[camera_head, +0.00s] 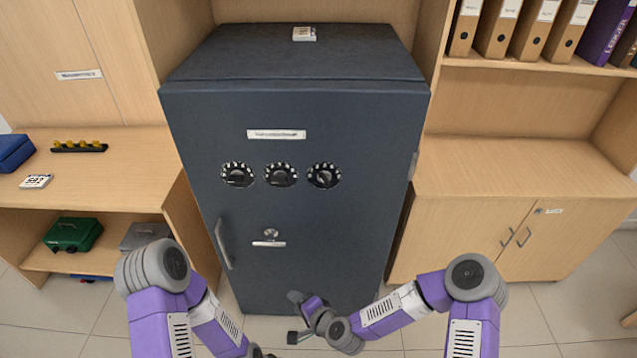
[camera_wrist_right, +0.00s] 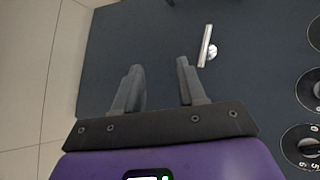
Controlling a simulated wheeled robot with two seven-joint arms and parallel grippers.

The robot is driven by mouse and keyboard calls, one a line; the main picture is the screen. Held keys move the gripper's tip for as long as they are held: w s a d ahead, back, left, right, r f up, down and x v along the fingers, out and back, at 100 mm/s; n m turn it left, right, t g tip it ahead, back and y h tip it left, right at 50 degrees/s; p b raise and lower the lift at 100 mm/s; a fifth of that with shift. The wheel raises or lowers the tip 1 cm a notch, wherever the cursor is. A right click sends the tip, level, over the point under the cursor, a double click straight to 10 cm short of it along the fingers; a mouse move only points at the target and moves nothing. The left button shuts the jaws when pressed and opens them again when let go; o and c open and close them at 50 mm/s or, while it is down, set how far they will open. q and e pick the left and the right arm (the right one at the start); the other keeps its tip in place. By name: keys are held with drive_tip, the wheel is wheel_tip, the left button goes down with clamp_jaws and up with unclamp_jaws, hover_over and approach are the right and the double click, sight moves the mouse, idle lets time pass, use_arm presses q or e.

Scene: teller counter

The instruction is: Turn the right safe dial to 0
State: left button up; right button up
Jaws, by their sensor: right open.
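The right safe dial (camera_head: 325,175) is the rightmost of three black dials with white marks on the dark blue safe (camera_head: 300,215). In the right wrist view, which is turned sideways, it is the lowest dial (camera_wrist_right: 302,147), cut by the right edge. Some numerals show, but its setting is too small to tell. My right gripper (camera_head: 293,318) is open and empty, low in front of the safe door and well below the dials. Its two fingers (camera_wrist_right: 158,80) stand apart over bare door. My left gripper (camera_head: 258,353) barely shows at the bottom edge, so its jaws cannot be judged.
The middle dial (camera_head: 281,175) and left dial (camera_head: 238,175) sit close beside the right one. A lever (camera_head: 268,244) and a long door handle (camera_head: 223,244) project from the door. Wooden cabinets (camera_head: 515,165) flank the safe. The door between dials and right gripper is clear on the right.

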drive_tip(key=w+a+r+m+t, duration=0.2)
drive_tip(key=w+r+m+t, duration=0.4)
drive_tip(key=w+r+m, duration=0.45)
drive_tip(key=m+t+h, duration=0.4)
drive_tip(key=m+h, duration=0.4)
drive_tip(key=m, duration=0.2)
approach(323, 182)
drive_tip(key=w, duration=0.3)
drive_tip(key=shift+w+r+b, duration=0.15)
drive_tip(key=shift+w+b, duration=0.55)
drive_tip(key=shift+w, duration=2.55)
drive_tip(key=shift+c, duration=0.4)
clamp_jaws()
